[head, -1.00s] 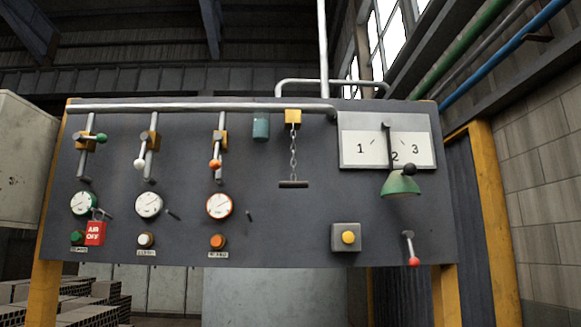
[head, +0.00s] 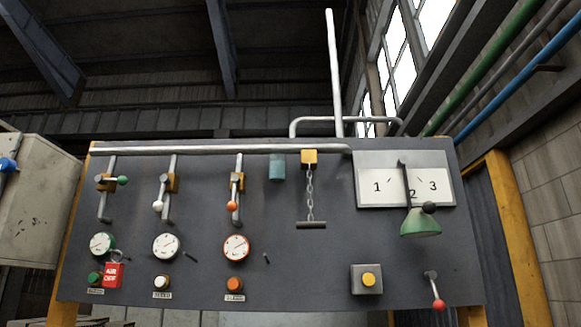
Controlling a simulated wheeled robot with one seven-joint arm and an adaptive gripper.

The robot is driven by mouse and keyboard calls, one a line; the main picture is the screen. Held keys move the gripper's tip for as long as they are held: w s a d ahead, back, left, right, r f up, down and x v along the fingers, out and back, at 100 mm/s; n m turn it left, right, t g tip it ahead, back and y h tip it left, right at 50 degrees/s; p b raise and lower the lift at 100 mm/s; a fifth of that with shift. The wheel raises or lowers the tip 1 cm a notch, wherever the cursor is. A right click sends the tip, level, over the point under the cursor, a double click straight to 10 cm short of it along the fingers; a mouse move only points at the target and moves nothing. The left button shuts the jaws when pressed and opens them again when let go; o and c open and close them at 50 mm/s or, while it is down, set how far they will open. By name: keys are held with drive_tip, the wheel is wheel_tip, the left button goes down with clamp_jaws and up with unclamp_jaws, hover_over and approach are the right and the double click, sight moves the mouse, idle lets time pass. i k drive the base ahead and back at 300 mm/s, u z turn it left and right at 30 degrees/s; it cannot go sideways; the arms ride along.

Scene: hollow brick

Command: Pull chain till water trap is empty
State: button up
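The chain (head: 310,190) hangs straight down from a yellow valve block (head: 309,159) on the dark panel (head: 200,265). A dark horizontal handle bar (head: 311,225) is at its lower end. A teal cylinder (head: 277,167), which may be the water trap, is fixed just left of the yellow block under the white pipe. Whether it holds water cannot be seen. My gripper is not in view, and nothing touches the chain or handle.
Several levers and gauges (head: 166,246) fill the panel's left side, with a red tag (head: 114,275) at lower left. A numbered plate (head: 405,179) with a green cone-shaped part (head: 420,223), a yellow button (head: 368,280) and a red-knobbed lever (head: 437,303) are at right.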

sight(299, 225)
drive_tip(key=u, duration=1.9)
drive_tip(key=k, duration=1.05)
drive_tip(key=z, duration=1.85)
drive_tip(key=i, duration=0.5)
